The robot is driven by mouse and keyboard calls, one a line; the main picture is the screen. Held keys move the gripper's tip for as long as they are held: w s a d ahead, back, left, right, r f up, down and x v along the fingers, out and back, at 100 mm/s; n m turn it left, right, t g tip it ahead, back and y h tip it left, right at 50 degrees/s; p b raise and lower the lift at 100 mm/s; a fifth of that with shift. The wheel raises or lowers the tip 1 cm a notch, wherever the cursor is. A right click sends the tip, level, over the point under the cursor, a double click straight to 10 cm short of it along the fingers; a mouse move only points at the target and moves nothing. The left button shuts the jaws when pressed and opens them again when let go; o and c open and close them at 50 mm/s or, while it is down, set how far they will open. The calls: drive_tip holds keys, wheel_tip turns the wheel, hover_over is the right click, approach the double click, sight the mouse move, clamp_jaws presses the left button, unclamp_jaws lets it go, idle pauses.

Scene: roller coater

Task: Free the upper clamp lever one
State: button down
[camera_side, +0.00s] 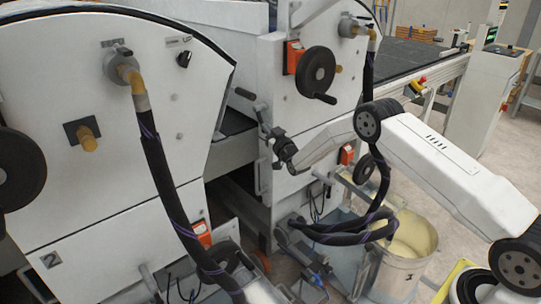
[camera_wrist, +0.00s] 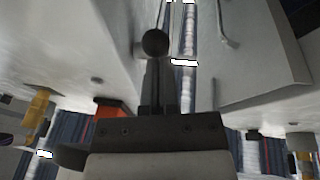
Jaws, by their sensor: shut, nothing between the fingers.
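A clamp lever with a dark rounded handle (camera_side: 245,93) sticks out to the left from the edge of the right machine unit in the side view. My gripper (camera_side: 272,134) is shut and empty, just below and right of this lever, near the unit's left edge. I cannot tell whether it touches the lever. In the wrist view my gripper (camera_wrist: 158,88) points up the picture, its fingers together. A dark ball knob (camera_wrist: 155,42) shows right at the fingertips. The join between knob and fingers is not clear.
White machine panels (camera_side: 190,125) stand on both sides of a narrow gap. A black handwheel (camera_side: 316,71) is above right of my gripper. Thick dark hoses (camera_side: 165,190) hang in front. A bucket (camera_side: 408,250) of pale liquid stands below my arm. A thin bent rod (camera_wrist: 225,25) shows upper right.

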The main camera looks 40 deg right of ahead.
drive_tip(key=shift+w+f+t, duration=0.4)
drive_tip(key=shift+w+f, duration=0.75)
drive_tip(key=shift+f, duration=0.1)
drive_tip(key=shift+w+f, duration=0.2)
drive_tip(key=shift+w, duration=0.45)
drive_tip(key=shift+r, duration=0.2)
drive_tip(key=shift+s+a+f, duration=0.1)
drive_tip(key=shift+s, duration=0.1)
drive_tip(key=shift+s+a+f, duration=0.1)
drive_tip(key=shift+s, duration=0.3)
drive_tip(key=s+a+f, duration=0.1)
drive_tip(key=s+f, duration=0.6)
drive_tip(key=s, duration=0.2)
drive_tip(key=shift+s+a+f, duration=0.2)
drive_tip(key=shift+a+f, duration=0.1)
drive_tip(key=shift+a, duration=0.1)
